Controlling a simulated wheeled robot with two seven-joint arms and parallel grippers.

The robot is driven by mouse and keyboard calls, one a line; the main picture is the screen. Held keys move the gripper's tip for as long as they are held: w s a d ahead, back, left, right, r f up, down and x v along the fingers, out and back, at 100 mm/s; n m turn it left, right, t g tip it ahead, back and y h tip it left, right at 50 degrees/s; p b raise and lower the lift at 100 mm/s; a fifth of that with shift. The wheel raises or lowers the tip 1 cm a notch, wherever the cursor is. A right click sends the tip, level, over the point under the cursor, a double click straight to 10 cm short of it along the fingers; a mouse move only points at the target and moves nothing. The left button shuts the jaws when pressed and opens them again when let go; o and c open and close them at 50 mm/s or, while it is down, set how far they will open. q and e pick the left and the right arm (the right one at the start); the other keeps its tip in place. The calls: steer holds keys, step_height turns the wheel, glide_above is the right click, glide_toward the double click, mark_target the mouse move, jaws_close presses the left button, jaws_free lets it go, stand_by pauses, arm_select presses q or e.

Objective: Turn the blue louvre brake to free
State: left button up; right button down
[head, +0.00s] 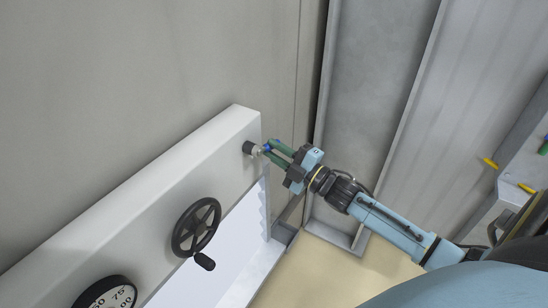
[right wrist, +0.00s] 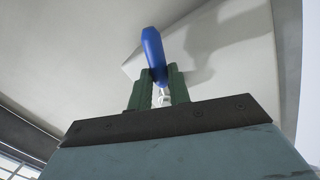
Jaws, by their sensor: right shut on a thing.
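The blue louvre brake (right wrist: 152,50) is a blue lever that rises between the green fingertips of my right gripper (right wrist: 159,88) in the right wrist view. The fingers are shut on it. In the head view only a small bit of blue (head: 267,148) shows at the tips of my right gripper (head: 272,150), beside a dark round boss with a light stub (head: 251,149) on the white panel's upper right end. The fingers hide most of the lever there, and I cannot read any marking for its position. My left gripper is not in view.
The white panel (head: 150,200) also carries a black handwheel (head: 196,228) with a crank knob and a round dial (head: 108,293). Grey upright wall posts (head: 380,80) stand close to the right of the gripper. Yellow pegs (head: 490,163) show at the far right.

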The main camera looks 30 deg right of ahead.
steer(key=shift+w+d+r+n+y+b, duration=0.1)
steer(key=shift+r+n+y, duration=0.15)
steer(key=shift+n, duration=0.6)
steer(key=shift+s+d+r+n+y+b, duration=0.1)
steer(key=shift+r+n+y+b, duration=0.15)
steer(key=shift+n, duration=0.55)
steer(key=shift+w+d+r+n+y, duration=0.1)
steer(key=shift+r+n+y, duration=0.15)
steer(key=shift+n, duration=0.6)
steer(key=shift+r, duration=0.15)
steer(key=c, duration=1.3)
jaws_free()
steer(key=b+v, duration=0.2)
steer(key=v, duration=1.1)
steer(key=shift+s, duration=0.2)
steer(key=shift+d+r, duration=0.1)
